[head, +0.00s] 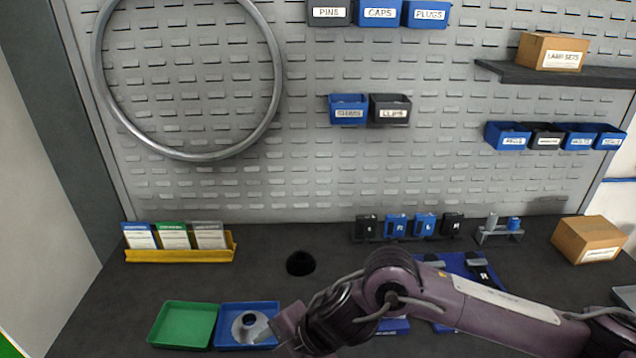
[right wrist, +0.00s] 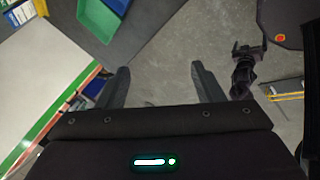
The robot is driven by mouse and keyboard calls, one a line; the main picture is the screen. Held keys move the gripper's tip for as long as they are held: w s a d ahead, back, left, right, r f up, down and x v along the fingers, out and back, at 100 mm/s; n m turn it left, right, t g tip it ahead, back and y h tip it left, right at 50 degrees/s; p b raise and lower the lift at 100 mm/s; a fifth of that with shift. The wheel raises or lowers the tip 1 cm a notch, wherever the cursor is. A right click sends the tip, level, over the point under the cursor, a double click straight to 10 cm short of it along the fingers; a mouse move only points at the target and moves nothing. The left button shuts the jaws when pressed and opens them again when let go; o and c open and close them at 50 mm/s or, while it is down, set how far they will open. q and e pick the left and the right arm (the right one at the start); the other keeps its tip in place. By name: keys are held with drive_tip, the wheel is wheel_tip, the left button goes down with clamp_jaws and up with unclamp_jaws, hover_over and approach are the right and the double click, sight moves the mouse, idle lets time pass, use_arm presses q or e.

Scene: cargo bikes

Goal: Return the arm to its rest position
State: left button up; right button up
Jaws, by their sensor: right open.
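My right arm comes in from the right across the front of the bench in the head view. Its gripper end (head: 288,328) is beside the blue tray, and its fingers are hard to make out there. In the right wrist view the right gripper (right wrist: 160,70) has its two fingers spread apart with nothing between them. Grey floor and bench parts show beyond the fingers. My left gripper is not seen in the head view.
A green tray (head: 183,325) and a blue tray (head: 232,342) holding a silver round part (head: 262,329) lie at the front. A yellow card rack (head: 180,255), a black round piece (head: 300,263) and a cardboard box (head: 588,239) stand behind. My arm partly hides a blue mat (head: 455,264).

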drive_tip(key=a+r+m+t+y, duration=0.4)
drive_tip(key=a+r+m+t, duration=0.15)
drive_tip(key=r+m, duration=0.2)
drive_tip(key=d+f+m+h, duration=0.4)
drive_tip(key=d+m, duration=0.3)
drive_tip(key=d, duration=0.4)
drive_tip(key=d+f+m+h, duration=0.45)
drive_tip(key=d+m, duration=0.25)
drive_tip(key=d, duration=0.4)
drive_tip(key=s+d+f+m+g+h, duration=0.3)
drive_tip(key=s+d+f+m, duration=0.15)
drive_tip(key=s+d, duration=0.5)
wheel_tip(320, 180, down, 35)
drive_tip(key=s+g+b, duration=0.2)
drive_tip(key=s, duration=0.1)
drive_tip(key=s+d+f, duration=0.2)
drive_tip(key=s+f, duration=0.6)
drive_tip(key=s, duration=0.1)
drive_tip(key=s+d+f+n+b, duration=0.1)
drive_tip(key=s+d+f, duration=0.1)
drive_tip(key=s+f, duration=0.7)
drive_tip(key=shift+s+f+g+b, duration=0.15)
drive_tip(key=shift+g+b, duration=0.15)
drive_tip(key=shift+g, duration=0.05)
